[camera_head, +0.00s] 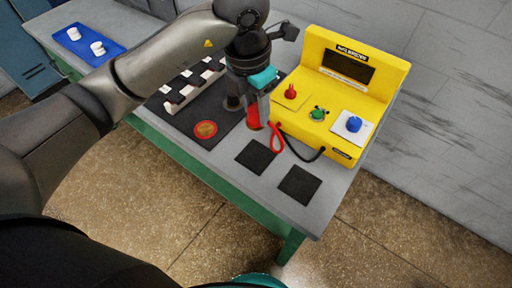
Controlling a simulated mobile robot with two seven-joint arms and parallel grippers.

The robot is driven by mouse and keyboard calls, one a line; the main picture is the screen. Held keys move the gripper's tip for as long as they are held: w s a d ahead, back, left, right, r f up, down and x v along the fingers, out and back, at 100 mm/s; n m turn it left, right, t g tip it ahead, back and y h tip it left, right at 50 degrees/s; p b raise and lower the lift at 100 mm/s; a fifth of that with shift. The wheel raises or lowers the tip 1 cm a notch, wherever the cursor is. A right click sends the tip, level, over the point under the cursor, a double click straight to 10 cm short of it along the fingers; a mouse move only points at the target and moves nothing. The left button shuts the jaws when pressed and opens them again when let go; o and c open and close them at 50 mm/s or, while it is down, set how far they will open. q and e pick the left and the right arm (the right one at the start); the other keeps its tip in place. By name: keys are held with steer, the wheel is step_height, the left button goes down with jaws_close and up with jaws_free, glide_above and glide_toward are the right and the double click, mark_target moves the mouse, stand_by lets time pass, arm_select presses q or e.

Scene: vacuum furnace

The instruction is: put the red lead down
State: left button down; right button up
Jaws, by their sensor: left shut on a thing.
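My left gripper (258,108) points down over the grey table, just left of the yellow multimeter (318,128). It is shut on the red lead (277,140), whose cable loops down beside the front of the yellow box. The fingers and the lead's held end overlap in the picture, so the exact grip is partly hidden. A black lead (306,157) curves from the front of the yellow box. Two black square pads, a left one (255,158) and a right one (299,185), lie bare on the table in front. My right gripper is not in view.
A black mat (178,122) with a red and gold disc (206,129) and a white slotted rack (190,84) lies left of the gripper. A blue tray (66,46) with white pieces is at the far left. The table's green front edge (190,163) borders open floor.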

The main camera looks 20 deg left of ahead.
arm_select(q)
step_height(320, 180, down, 13)
steer(key=shift+f+b, duration=0.1)
steer(key=shift+b, duration=0.6)
steer(key=shift+f, duration=0.1)
steer(key=shift+c, duration=2.2)
jaws_free()
steer(key=shift+r, duration=0.3)
steer(key=r, duration=0.4)
steer(key=r+p, duration=0.1)
steer(key=r, duration=0.2)
steer(key=s+r, duration=0.1)
steer(key=r, duration=0.3)
steer(key=shift+s+a+r, duration=0.1)
steer(key=shift+a+r, duration=0.25)
steer(key=shift+a, duration=0.05)
